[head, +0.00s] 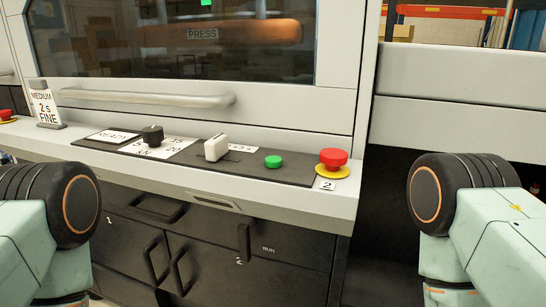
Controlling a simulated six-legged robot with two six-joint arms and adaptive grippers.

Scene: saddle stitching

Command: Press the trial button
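A low round green button (273,161) sits on the black control strip (243,168) along the machine's front ledge. A red mushroom button (333,158) on a yellow base stands to its right at the ledge's end. I can read no "trial" label on either button. Parts of my two arms show at the lower left and lower right edges. Both are well apart from the buttons in the picture. Neither gripper's fingers are in view.
A black knob (152,134) and a white switch (217,147) stand left of the green button. A small sign (46,106) reads "MEDIUM 2 s FINE". A grey handle bar (148,98) runs below the "PRESS" window. Dark cabinet doors (205,262) with handles are below the ledge.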

